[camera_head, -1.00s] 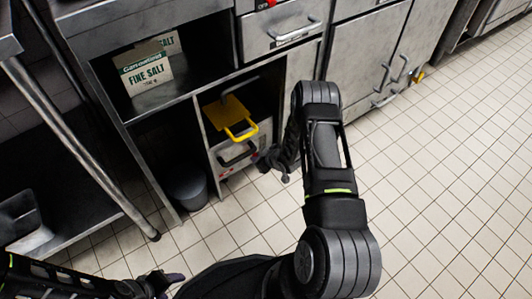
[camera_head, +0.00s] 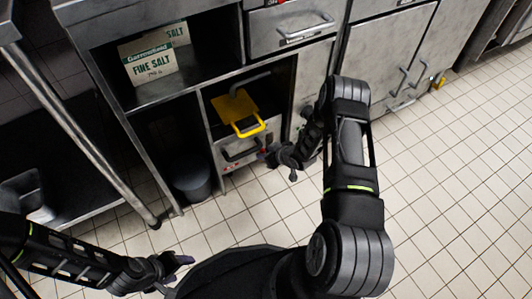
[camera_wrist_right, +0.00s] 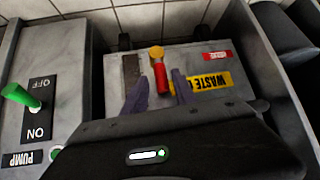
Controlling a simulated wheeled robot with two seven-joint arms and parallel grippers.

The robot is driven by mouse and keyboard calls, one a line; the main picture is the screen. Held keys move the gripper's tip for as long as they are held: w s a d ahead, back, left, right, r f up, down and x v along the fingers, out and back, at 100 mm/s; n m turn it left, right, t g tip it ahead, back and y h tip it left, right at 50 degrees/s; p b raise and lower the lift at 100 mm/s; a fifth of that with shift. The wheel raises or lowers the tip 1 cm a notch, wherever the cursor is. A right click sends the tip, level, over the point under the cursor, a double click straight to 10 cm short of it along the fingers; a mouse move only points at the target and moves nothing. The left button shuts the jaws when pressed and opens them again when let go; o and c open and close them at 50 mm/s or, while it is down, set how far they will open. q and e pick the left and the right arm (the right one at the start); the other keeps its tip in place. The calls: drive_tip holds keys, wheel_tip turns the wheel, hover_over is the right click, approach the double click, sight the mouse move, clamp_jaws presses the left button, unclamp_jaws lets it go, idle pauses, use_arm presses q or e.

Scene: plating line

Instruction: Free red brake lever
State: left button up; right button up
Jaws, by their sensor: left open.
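The red lever (camera_wrist_right: 160,76) with an orange-yellow end sits on a grey metal box in the right wrist view. My right gripper (camera_wrist_right: 158,92) is open, with one purple-grey fingertip on each side of the lever's lower end. A gap shows between the lever and both fingertips. In the head view my right gripper (camera_head: 267,156) is at the front of the low cabinet box, where the lever is mostly hidden. My left gripper (camera_head: 186,271) is open and empty over the floor at the lower left.
A yellow-handled fryer-like basket (camera_head: 244,118) sits above the box in the cabinet. A panel with a green switch (camera_wrist_right: 22,97) stands at left. A dark bin (camera_head: 192,184) is left of the box. The tiled floor is open at right.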

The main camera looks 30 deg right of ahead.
drive_tip(key=shift+o, duration=0.3)
drive_tip(key=shift+r, duration=0.1)
drive_tip(key=a+p+v, duration=0.1)
drive_tip(key=p+v, duration=0.2)
drive_tip(key=v, duration=0.4)
drive_tip(key=shift+s+d+r, duration=0.15)
drive_tip(key=shift+s+d, duration=0.2)
drive_tip(key=shift+d, duration=0.1)
